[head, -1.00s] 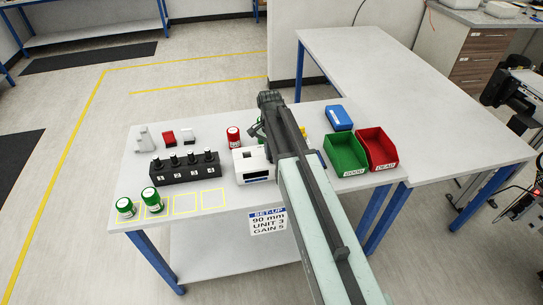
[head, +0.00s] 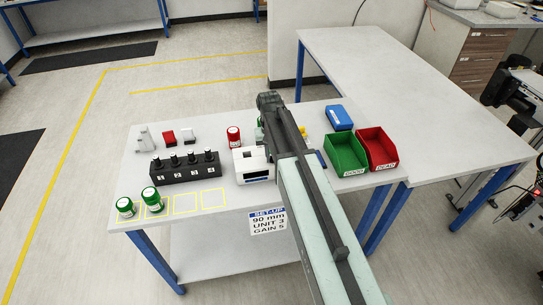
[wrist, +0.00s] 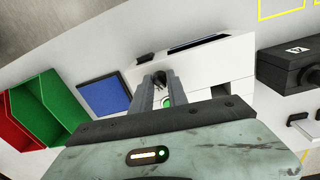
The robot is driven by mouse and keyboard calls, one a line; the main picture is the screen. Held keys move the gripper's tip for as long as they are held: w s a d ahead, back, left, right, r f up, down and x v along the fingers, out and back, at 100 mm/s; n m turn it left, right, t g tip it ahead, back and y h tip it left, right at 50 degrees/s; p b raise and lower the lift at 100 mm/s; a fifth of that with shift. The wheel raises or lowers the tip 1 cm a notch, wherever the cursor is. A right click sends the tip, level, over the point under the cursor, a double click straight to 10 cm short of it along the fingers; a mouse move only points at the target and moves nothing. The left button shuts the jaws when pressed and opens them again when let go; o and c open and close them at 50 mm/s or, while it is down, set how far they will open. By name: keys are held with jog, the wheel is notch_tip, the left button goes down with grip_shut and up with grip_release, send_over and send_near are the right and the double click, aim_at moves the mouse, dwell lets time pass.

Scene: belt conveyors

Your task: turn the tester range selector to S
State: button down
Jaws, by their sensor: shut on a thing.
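The tester is a white box (head: 251,168) with a dark display, on the bench just left of my arm. In the wrist view the tester (wrist: 225,62) lies under my gripper (wrist: 160,80). The two fingers are closed around a small dark knob (wrist: 159,75), which looks like the range selector. The fingers cover most of the knob, and I cannot read its scale or see where it points. A bit of green shows between the fingers. In the head view my arm hides the fingers.
Green (head: 346,154) and red (head: 377,149) bins stand to the right, a blue box (head: 338,117) behind them. A black block with several knobs (head: 185,168) stands left of the tester. Green-capped jars (head: 152,200) stand front left. A set-up card (head: 268,221) hangs on the front edge.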

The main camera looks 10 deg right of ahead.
jog(key=shift+n, duration=0.3)
jog(key=c, duration=1.3)
grip_release()
jog(key=shift+r, duration=0.15)
notch_tip(320, 180, up, 8)
jog(key=p, duration=0.8)
jog(key=shift+a, duration=0.15)
jog(key=shift+f, duration=0.25)
